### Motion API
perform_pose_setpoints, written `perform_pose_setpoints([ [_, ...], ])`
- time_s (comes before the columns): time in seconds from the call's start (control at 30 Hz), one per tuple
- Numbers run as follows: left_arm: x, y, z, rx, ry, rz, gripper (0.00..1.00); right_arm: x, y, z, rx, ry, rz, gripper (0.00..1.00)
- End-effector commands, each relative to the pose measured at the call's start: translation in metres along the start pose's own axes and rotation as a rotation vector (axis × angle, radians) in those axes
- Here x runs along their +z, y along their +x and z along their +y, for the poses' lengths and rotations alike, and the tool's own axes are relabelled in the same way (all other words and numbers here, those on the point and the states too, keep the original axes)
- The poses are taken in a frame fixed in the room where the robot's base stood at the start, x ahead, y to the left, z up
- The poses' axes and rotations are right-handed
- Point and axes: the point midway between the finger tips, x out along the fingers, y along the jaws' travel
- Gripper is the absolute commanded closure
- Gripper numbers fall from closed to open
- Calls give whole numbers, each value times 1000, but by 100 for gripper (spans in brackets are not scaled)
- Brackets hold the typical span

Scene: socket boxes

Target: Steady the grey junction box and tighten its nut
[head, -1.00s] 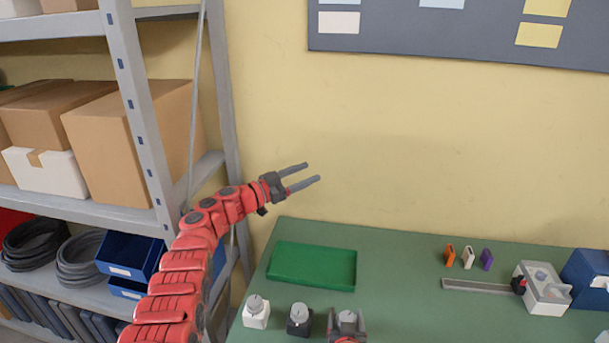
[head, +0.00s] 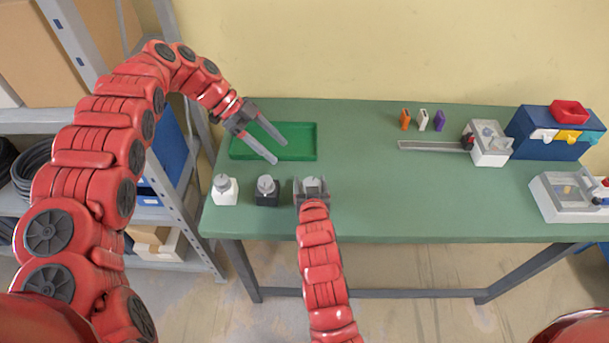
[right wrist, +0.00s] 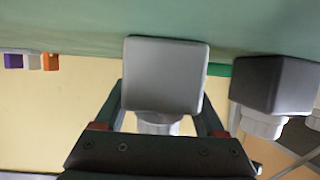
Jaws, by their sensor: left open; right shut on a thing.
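My right gripper (head: 311,188) is shut on the box, one finger on each side. Whether the box rests fully on the table is hard to tell. My left gripper (head: 280,153) is open and empty, its fingers over the green tray, behind and left of the grey box and apart from it.
A black box (head: 267,193) and a white box (head: 225,191), both with nuts, stand left of the grey box. The green tray (head: 307,140) is empty. The table's middle is clear.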

Motion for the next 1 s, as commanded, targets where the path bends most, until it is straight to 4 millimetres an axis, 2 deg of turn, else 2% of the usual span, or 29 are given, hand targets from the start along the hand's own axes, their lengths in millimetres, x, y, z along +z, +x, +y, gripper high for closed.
perform_pose_setpoints([
  [0.17, 3, 20, 5, 14, -2, -11, 38, 0, 0, 0, 0, 0, 1, 95],
  [0.4, 3, 72, 4, 10, -1, -6, 38, 0, 0, 0, 0, 0, 1, 95],
  [0.6, 3, 104, 4, 11, -2, -6, 38, 0, 0, 0, 0, 0, 1, 95],
  [0.77, 2, 115, 4, 10, -1, -7, 38, 0, 0, 0, 0, 0, 1, 95],
  [1.0, 3, 118, 4, 9, -2, -9, 38, 0, 0, 0, 0, 0, 1, 95],
])
